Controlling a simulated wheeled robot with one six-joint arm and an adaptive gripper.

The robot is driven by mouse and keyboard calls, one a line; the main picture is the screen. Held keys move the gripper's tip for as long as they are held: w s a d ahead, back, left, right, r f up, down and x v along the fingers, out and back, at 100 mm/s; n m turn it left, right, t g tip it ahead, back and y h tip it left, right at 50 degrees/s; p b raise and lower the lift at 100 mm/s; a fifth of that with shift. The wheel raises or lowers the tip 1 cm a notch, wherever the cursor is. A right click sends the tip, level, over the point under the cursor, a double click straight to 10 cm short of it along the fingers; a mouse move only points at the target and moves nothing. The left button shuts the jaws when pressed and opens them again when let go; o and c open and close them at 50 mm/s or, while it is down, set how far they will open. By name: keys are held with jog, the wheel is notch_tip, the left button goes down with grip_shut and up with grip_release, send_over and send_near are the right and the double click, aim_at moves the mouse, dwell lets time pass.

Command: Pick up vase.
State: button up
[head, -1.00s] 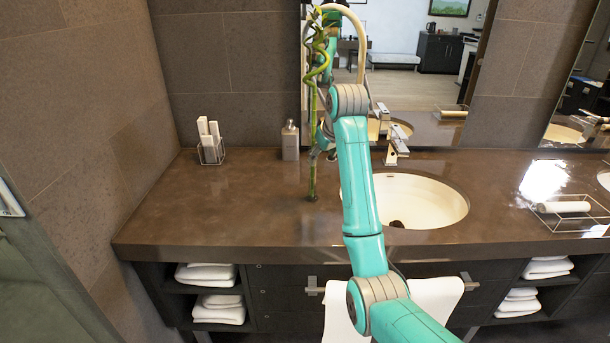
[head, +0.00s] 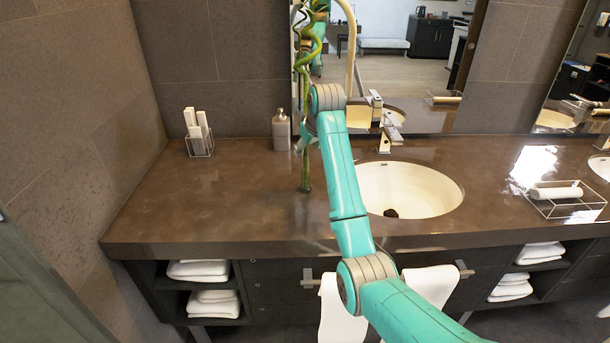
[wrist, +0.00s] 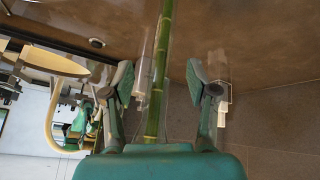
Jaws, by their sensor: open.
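A tall green bamboo stalk (head: 306,165) with curled upper stems stands upright on the brown counter, left of the sink. A clear vase around it is hard to make out; faint see-through edges show beside the stalk (wrist: 157,85) in the wrist view. My gripper (head: 304,138) is at the stalk's mid height, partly hidden by my teal arm in the head view. In the wrist view my gripper (wrist: 158,80) is open, with one finger on each side of the stalk and gaps visible. I cannot tell its depth relative to the stalk.
A grey soap bottle (head: 281,130) and a wire holder with white items (head: 198,134) stand behind and left. The sink (head: 410,190) and faucet (head: 384,125) are to the right. A mirror (head: 400,65) rises behind. The counter's front left (head: 190,215) is clear.

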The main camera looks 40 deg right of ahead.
jog(key=shift+x, duration=1.1)
jog(key=shift+r, duration=0.1)
grip_shut()
